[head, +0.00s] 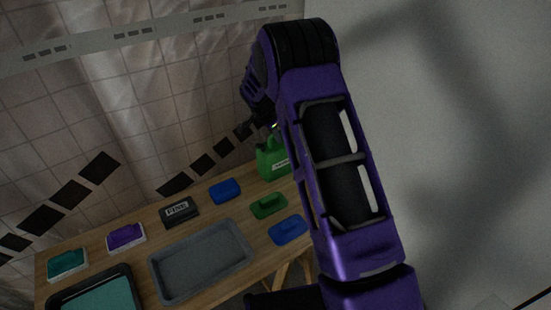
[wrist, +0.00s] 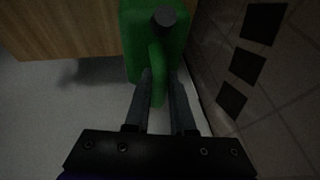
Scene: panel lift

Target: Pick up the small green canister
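The green canister (head: 272,162) stands at the far right end of the wooden table, partly behind my arm in the head view. In the wrist view the canister (wrist: 133,40) fills the top middle, with a dark round cap and a handle that runs down between my fingers. My gripper (wrist: 160,78) is at the canister, one dark finger on each side of the handle. The gaps beside the handle look very small, and I cannot tell whether the fingers press on it. In the head view my gripper is mostly hidden by my purple arm.
The wooden table (head: 205,197) holds a grey tray (head: 203,262), a black box marked FIRE (head: 179,212), and blue, green, purple and teal blocks. A dark-rimmed teal tray (head: 95,296) is at the front left. A tiled wall with black squares is close behind the table.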

